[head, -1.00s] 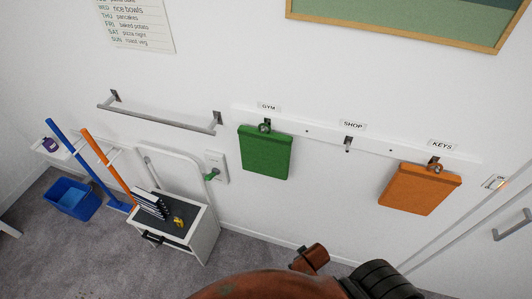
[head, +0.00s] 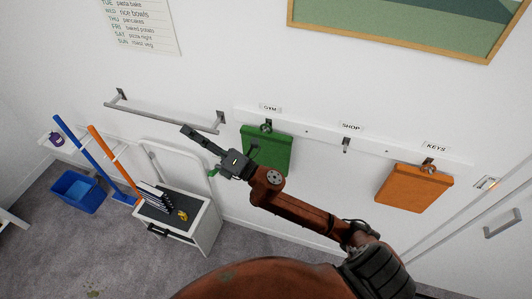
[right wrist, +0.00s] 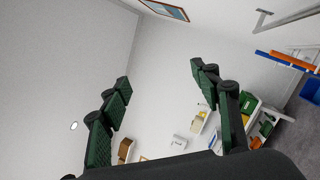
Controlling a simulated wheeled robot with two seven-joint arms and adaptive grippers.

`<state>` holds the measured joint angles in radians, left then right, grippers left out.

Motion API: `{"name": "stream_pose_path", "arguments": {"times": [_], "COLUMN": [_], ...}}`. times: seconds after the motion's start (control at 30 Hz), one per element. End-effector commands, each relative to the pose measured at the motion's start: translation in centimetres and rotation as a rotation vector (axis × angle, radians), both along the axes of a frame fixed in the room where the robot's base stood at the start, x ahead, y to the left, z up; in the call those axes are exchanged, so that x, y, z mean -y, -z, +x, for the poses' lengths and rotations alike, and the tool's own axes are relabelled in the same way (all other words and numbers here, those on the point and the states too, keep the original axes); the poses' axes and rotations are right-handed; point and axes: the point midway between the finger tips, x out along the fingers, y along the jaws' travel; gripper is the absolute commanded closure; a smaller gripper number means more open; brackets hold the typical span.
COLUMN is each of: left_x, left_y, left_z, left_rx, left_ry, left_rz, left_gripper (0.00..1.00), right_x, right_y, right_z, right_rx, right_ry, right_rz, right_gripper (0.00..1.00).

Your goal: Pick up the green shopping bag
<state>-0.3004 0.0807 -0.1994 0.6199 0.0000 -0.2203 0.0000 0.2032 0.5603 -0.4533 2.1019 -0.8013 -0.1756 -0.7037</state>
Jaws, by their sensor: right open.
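The green shopping bag (head: 268,146) hangs from the hook under the GYM label on the white wall rail. My right arm reaches up from the lower right, and its gripper (head: 196,141) is in front of the bag's left side, pointing up and left past it. The arm and wrist hide the bag's lower left part. In the right wrist view the gripper (right wrist: 160,80) has its two fingers wide apart with nothing between them. The bag cannot be made out in the right wrist view. My left gripper is not in view.
An orange bag (head: 413,187) hangs under KEYS; the SHOP hook (head: 346,145) between is empty. A metal towel bar (head: 165,119) is left of the rail. Below stand a small cabinet (head: 205,232) with books, a blue bin (head: 78,191) and two long-handled tools.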

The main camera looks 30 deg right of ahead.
Motion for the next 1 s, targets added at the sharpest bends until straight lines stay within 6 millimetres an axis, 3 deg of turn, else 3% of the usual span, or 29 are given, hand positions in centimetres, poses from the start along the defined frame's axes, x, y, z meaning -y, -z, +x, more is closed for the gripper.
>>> {"name": "stream_pose_path", "arguments": {"times": [0.03, 0.1, 0.2, 0.27, 0.33, 0.43, 0.53, 0.6, 0.7, 0.8, 0.83, 0.9, 1.0], "left_x": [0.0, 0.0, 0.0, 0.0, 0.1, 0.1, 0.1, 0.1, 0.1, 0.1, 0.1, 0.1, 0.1], "left_y": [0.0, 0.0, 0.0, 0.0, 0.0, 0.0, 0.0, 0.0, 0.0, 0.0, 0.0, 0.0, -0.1], "left_z": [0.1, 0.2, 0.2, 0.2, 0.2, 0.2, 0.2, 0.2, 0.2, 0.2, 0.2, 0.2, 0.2], "left_rx": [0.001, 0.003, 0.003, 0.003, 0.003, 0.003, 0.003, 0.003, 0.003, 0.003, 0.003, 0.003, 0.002], "left_ry": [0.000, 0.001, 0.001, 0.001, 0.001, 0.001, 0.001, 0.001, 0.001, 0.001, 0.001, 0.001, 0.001], "left_rz": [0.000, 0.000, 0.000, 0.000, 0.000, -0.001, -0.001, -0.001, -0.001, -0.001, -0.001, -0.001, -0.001], "left_gripper": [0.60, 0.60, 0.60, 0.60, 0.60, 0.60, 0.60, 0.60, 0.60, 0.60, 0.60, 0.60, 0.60], "right_x": [-3.8, -8.6, -13.2, -14.3, -13.7, -9.5, -1.7, 4.5, 12.9, 18.9, 20.2, 22.4, 24.0], "right_y": [-1.5, -1.7, 1.0, 3.8, 7.5, 12.3, 14.8, 14.7, 12.5, 10.0, 9.3, 8.1, 7.6], "right_z": [-0.9, -2.9, -5.4, -6.1, -6.0, -4.2, -1.0, 1.1, 3.1, 3.6, 3.6, 3.5, 3.5], "right_rx": [0.144, 0.346, 0.618, 0.765, 0.916, 1.074, 1.136, 1.112, 1.009, 0.882, -0.835, -0.753, -0.696], "right_ry": [-0.081, -0.197, -0.358, -0.456, -0.576, -0.763, -0.973, -1.127, -1.330, -1.488, 1.499, 1.517, 1.533], "right_rz": [-0.175, -0.430, -0.801, -1.028, -1.294, -1.675, -2.039, -2.257, -2.490, -2.618, 2.602, 2.565, 2.538], "right_gripper": [0.43, 0.43, 0.43, 0.43, 0.43, 0.43, 0.43, 0.43, 0.43, 0.43, 0.43, 0.43, 0.43]}}
